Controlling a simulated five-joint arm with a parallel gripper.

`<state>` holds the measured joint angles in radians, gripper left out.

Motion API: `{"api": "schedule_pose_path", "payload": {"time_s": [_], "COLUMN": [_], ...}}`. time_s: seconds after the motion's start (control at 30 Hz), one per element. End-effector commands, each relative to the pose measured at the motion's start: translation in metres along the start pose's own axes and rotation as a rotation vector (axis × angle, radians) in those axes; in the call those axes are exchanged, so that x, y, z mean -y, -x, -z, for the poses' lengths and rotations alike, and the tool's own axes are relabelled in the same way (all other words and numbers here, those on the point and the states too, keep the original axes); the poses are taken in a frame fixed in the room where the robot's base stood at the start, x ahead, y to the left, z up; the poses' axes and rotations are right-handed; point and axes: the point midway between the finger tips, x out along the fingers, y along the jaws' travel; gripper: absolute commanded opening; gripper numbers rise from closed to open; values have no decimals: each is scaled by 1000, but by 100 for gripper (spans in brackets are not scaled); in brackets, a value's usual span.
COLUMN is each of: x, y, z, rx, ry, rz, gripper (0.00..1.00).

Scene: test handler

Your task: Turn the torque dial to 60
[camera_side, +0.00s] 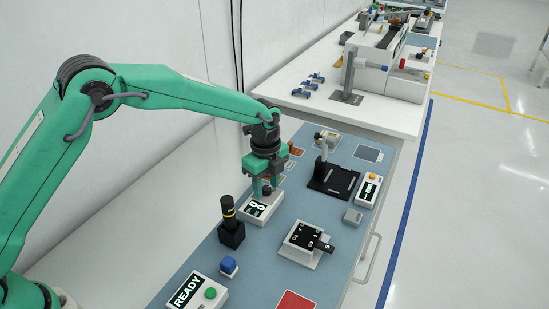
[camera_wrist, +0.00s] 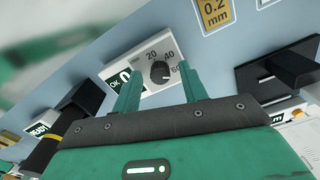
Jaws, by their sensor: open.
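The torque dial (camera_wrist: 160,72) is a small dark round knob on a white box, with the numbers 20, 40 and 60 around it. It lies between my fingers in the wrist view; its pointer seems turned to the right side near the 60, but this is too small to be sure. The box's display (camera_wrist: 122,78) is partly covered by my left finger, with "OK" legible. In the side view the white box (camera_side: 258,210) stands under my gripper (camera_side: 265,190), which hides the knob. My gripper (camera_wrist: 159,78) is open, its fingers apart; contact with the knob cannot be told.
A black holder (camera_side: 231,235) with a yellow-banded dark tool stands left of the box. A white fixture (camera_side: 300,245) is in front at right, a black stand (camera_side: 333,180) behind it. A blue button (camera_side: 228,265) and a READY panel (camera_side: 197,291) are at the front.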

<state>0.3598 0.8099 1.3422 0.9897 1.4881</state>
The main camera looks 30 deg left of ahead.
Motion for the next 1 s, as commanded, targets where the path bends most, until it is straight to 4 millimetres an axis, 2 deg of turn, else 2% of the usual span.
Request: {"api": "schedule_pose_path", "payload": {"time_s": [0.27,0.7,1.0], "x": [1,0,0], "y": [19,71,78], "z": [0,0,0], "rx": [0,0,0], "ry": [0,0,-1], "rz": [3,2,1], "gripper": [43,43,43]}}
